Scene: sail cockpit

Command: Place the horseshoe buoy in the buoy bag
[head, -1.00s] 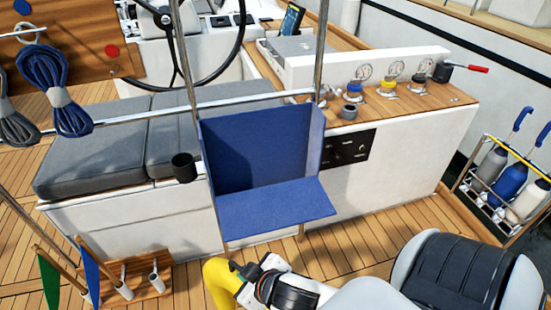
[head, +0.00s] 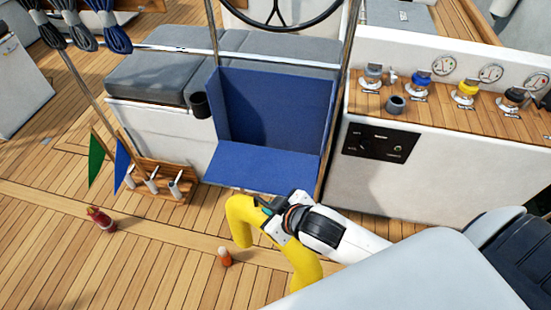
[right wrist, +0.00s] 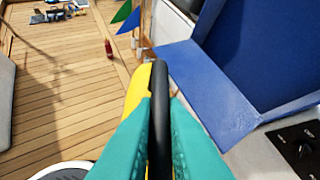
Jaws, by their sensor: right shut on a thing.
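The yellow horseshoe buoy (head: 240,212) hangs from my right gripper (head: 268,211), in front of and below the blue buoy bag. The gripper is shut on the buoy's black handle (right wrist: 159,110), which shows between the teal fingers (right wrist: 160,135) in the right wrist view. In the right wrist view the bag (right wrist: 255,50) is ahead and to the right. My left gripper is out of view.
Winch console (head: 430,190) stands right of the bag. A black cup holder (head: 200,105) sits at the bag's left edge. A flag rack (head: 160,182) is on the deck at left.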

